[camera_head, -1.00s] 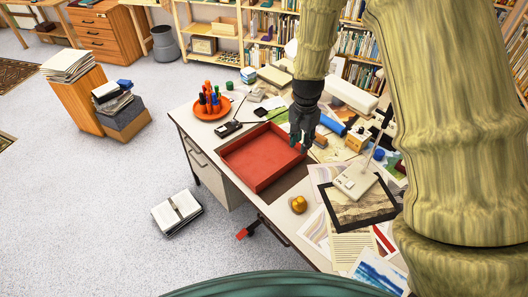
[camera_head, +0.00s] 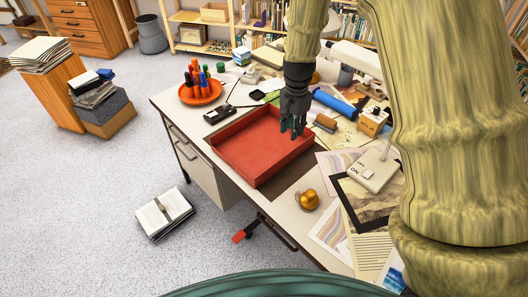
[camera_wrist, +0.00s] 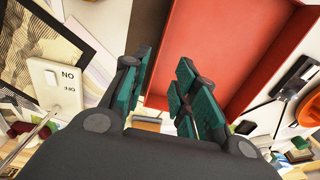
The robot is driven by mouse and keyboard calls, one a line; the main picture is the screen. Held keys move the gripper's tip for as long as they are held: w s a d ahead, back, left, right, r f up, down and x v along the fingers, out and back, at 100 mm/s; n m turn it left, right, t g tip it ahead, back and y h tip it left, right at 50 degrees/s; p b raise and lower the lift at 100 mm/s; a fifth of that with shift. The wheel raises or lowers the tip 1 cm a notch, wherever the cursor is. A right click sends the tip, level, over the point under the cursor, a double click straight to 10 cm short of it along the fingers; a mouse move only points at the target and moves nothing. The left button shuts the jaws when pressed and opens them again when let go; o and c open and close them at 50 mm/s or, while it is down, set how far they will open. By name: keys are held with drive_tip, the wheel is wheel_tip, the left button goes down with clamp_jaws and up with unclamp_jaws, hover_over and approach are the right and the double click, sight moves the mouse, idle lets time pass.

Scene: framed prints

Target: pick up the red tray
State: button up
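The red tray (camera_head: 250,145) is a shallow, open, square box on the desk, and it looks empty. In the wrist view the tray (camera_wrist: 235,40) fills the upper middle and right. My gripper (camera_head: 293,130) points down at the tray's right-hand side and hides part of its wall there. In the wrist view my gripper (camera_wrist: 160,90) has its dark green fingers apart, with a gap between them. Part of the tray's side shows beyond and between the fingers. I cannot tell whether a finger touches the tray.
The desk (camera_head: 285,210) also holds an orange dish of pens (camera_head: 201,91), a black stapler-like item (camera_head: 219,114), a brass object (camera_head: 308,199), a white switch box (camera_head: 374,170), a blue roll (camera_head: 334,102) and prints. A red-handled item (camera_head: 240,236) sticks out at the front.

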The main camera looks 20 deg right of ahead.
sight(288, 163)
wheel_tip(288, 163, down, 4)
drive_tip(key=shift+f+b, duration=0.1)
drive_tip(key=shift+b, duration=0.8)
drive_tip(key=shift+w+f+p, duration=0.1)
drive_tip(key=shift+f+p, duration=0.9)
drive_tip(key=shift+f, duration=3.95)
clamp_jaws()
